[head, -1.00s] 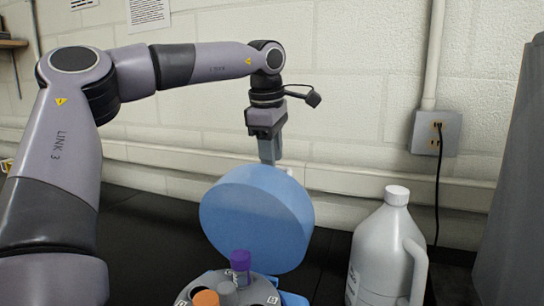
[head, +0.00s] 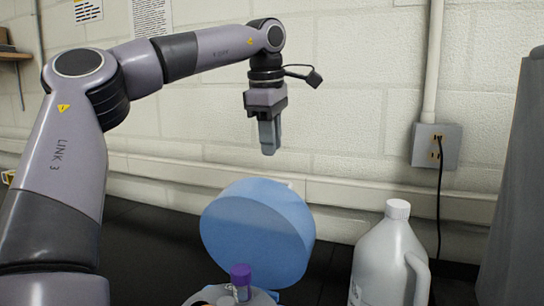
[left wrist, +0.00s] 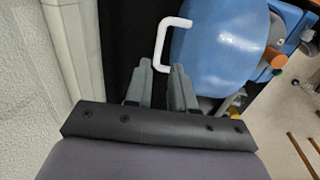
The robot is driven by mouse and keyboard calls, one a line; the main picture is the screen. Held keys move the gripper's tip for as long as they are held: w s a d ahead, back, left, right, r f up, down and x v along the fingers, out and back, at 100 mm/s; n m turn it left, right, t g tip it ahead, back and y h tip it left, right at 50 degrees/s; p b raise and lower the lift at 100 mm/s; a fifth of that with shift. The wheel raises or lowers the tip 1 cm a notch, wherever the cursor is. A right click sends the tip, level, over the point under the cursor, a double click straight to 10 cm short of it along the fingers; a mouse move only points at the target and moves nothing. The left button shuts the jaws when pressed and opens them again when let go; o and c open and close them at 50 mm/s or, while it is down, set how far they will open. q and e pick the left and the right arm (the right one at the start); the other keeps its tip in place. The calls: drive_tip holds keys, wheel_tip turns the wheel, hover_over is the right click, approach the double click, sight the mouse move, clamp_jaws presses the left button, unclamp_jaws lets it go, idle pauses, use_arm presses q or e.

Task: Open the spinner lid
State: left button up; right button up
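The spinner lid (head: 255,232) is a round blue disc. It stands steeply raised at the back of the spinner, whose grey rotor (head: 262,298) shows at the bottom edge of the head view. In the left wrist view the lid (left wrist: 225,42) shows with its white handle (left wrist: 162,42) sticking out on its left. My left gripper (head: 269,150) points down in the air above the lid, apart from it. My right gripper is not in view.
A tube with a purple cap (head: 241,272) stands in the rotor. A white jug (head: 385,262) stands on the dark bench right of the lid. A wall outlet (head: 436,146) with a black cord is behind. The air around my left gripper is clear.

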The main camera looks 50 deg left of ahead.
use_arm(q)
drive_tip(key=shift+w+a+f, duration=0.15)
drive_tip(key=shift+w+f, duration=0.05)
drive_tip(key=shift+f, duration=0.95)
drive_tip(key=shift+w+a+f, duration=0.1)
drive_tip(key=shift+w+f, duration=0.05)
drive_tip(key=shift+f, duration=1.05)
drive_tip(key=shift+w+a+f, duration=0.15)
drive_tip(key=shift+w+f, duration=0.05)
drive_tip(key=shift+f, duration=0.95)
clamp_jaws()
